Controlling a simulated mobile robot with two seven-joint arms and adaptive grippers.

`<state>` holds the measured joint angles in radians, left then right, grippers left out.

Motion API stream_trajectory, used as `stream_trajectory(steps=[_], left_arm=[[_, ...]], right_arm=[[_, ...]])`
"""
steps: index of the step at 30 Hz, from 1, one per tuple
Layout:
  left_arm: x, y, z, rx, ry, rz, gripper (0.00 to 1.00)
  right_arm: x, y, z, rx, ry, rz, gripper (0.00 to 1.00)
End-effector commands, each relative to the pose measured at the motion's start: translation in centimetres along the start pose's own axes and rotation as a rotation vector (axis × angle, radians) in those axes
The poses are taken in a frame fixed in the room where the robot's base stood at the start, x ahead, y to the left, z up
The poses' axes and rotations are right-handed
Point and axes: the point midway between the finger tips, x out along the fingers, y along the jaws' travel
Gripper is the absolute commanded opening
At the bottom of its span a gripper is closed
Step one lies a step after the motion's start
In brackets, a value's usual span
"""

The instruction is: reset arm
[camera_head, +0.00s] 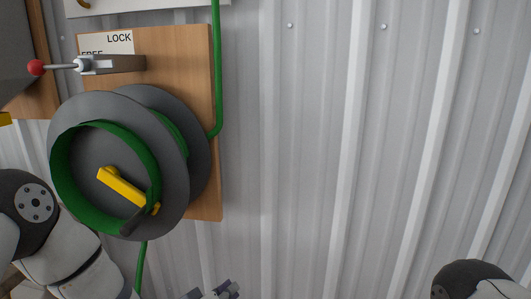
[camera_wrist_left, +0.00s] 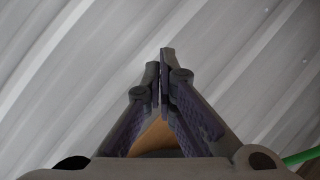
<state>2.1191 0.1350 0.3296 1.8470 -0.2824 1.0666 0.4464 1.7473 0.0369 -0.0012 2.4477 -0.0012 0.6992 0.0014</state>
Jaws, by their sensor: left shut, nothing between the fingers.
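My left arm comes in from the lower left in the head view. Its gripper (camera_head: 222,291) shows only partly at the bottom edge, below and to the right of the hose reel. In the left wrist view the left gripper (camera_wrist_left: 163,60) has its two fingers together at the tips, with nothing between them, in front of the corrugated metal wall (camera_wrist_left: 60,60). Part of my right arm shows at the lower right corner of the head view. My right gripper is out of view.
A grey hose reel (camera_head: 75,118) with green hose and a yellow crank (camera_head: 128,190) hangs on a wooden board (camera_head: 185,55). A lever with a red knob (camera_head: 36,67) sits above, by a LOCK/FREE label (camera_head: 118,40). The wall (camera_head: 310,150) right of the board is bare.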

Motion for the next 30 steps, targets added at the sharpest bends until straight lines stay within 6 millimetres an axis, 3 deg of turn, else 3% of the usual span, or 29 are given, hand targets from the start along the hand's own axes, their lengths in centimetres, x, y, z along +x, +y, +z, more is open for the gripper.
stream_trajectory(steps=[1,3,5,8,9,12,16,18,21,30], left_arm=[[-2.1,-2.5,3.3,0.028,-0.092,-0.078,0.0],[-5.5,-6.3,8.1,0.072,-0.232,-0.19,0.0],[-9.2,-9.3,11.8,0.107,-0.355,-0.282,0.0],[-16.6,-13.5,17.1,0.162,-0.568,-0.425,0.0],[-19.9,-14.8,18.8,0.182,-0.655,-0.478,0.0],[-28.1,-17.2,22.0,0.223,-0.861,-0.596,0.0],[-36.3,-18.4,23.9,0.252,-1.06,-0.697,0.0],[-38.9,-18.6,24.2,0.259,-1.123,-0.728,0.0],[-40.5,-18.6,24.4,0.263,-1.165,-0.745,0.0],[-40.5,-18.6,24.5,0.262,-1.166,-0.746,0.0]], right_arm=[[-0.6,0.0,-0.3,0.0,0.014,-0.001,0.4],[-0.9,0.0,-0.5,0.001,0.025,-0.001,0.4],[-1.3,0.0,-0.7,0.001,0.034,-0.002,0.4],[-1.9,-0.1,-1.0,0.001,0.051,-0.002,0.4],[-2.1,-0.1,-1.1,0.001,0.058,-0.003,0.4],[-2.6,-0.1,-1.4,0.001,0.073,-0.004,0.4],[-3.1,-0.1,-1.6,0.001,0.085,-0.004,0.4],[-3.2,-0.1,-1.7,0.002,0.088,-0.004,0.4],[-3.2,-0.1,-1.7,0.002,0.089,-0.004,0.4],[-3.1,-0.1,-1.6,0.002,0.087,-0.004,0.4]])
